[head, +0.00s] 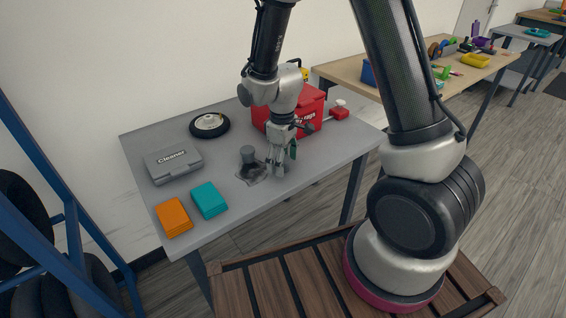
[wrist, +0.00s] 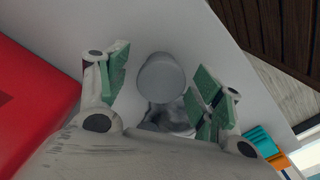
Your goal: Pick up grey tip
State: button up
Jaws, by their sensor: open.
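A grey tip (head: 247,152), a short cylinder with a flat round end, stands on the grey table. A darker, glossy grey piece (head: 251,174) lies at its foot; I cannot tell whether the two are joined. My gripper (head: 276,170) points down over the table, just right of the tip in the head view. In the wrist view, the tip (wrist: 161,77) shows between the two green-padded fingers of my gripper (wrist: 160,82), apart from both. The gripper is open and empty. The lower part of the dark piece is hidden by my gripper in the wrist view.
A red toolbox (head: 308,112) stands close behind my gripper. A black wheel (head: 209,124), a grey Cleaner case (head: 173,165), teal cloths (head: 209,200) and orange cloths (head: 173,217) lie on the table (head: 318,160). The table's front right is clear.

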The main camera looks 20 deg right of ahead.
jog(key=c, duration=1.1)
jog(key=shift+o, duration=0.2)
